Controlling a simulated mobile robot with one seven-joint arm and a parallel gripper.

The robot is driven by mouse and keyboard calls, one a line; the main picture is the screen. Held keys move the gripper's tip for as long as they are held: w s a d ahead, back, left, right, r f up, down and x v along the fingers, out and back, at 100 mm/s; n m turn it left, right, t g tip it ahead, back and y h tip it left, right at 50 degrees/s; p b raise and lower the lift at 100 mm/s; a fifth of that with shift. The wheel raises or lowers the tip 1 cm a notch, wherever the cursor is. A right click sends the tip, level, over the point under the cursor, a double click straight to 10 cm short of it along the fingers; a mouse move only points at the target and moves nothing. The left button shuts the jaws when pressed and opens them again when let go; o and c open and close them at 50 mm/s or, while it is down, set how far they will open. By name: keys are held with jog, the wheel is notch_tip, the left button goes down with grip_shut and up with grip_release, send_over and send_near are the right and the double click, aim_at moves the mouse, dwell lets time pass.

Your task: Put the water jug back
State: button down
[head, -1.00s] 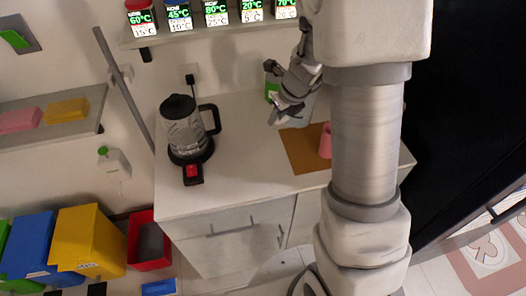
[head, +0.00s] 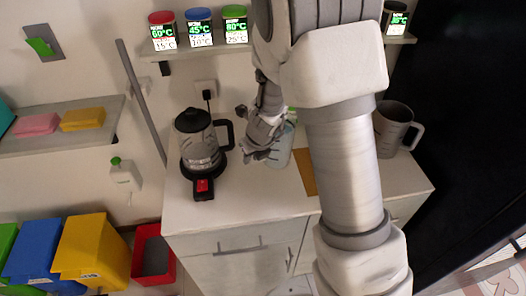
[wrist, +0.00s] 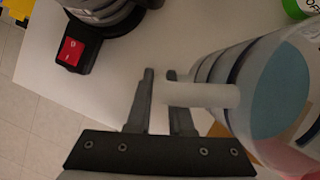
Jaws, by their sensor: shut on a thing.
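The water jug (wrist: 262,95) is a see-through vessel with bluish contents, at the right of the wrist view. Its pale handle (wrist: 205,95) reaches left, between my fingers. My gripper (wrist: 161,82) is shut on this handle. In the head view my gripper (head: 255,150) is over the counter, just right of the kettle, with the jug (head: 282,147) at its right, partly hidden by my arm. I cannot tell whether the jug touches the counter. The black and steel kettle (head: 200,145) stands on its base with a red switch (wrist: 71,52).
The white counter (head: 235,195) is clear in front of the kettle. An orange-brown mat (head: 306,172) is mostly behind my arm. A grey mug-like jug (head: 392,128) stands at the right end. A shelf of lit dispensers (head: 200,30) hangs above. Coloured bins (head: 90,247) stand at left.

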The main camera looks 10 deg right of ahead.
aim_at(252, 163)
jog(key=shift+f+b, duration=1.4)
jog(key=shift+f, duration=0.55)
jog(key=shift+f, duration=0.2)
jog(key=c, duration=0.8)
grip_release()
jog(key=shift+r, duration=0.1)
